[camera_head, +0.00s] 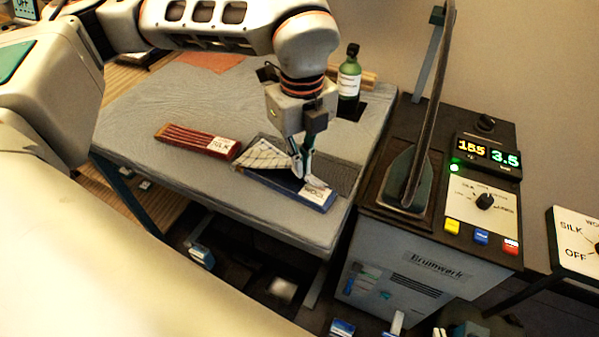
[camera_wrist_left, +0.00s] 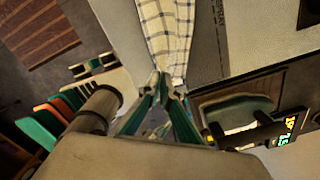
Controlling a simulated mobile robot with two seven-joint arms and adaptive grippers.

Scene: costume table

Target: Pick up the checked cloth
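The checked cloth (camera_head: 262,154), white with dark lines, lies at the right front of the grey padded table (camera_head: 220,100), partly over a blue-edged tray (camera_head: 290,187) whose label is partly hidden. My left gripper (camera_head: 305,178) points down at the cloth's right end, its fingers closed together. In the left wrist view the cloth (camera_wrist_left: 165,35) narrows to the closed fingertips (camera_wrist_left: 166,88) and is pinched between them. A pale bit of cloth shows just beyond the fingers in the head view. My right gripper is out of view.
A red tray marked SILK (camera_head: 198,141) lies left of the cloth. A green bottle (camera_head: 349,78) stands at the table's back right. The table's left part is clear.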

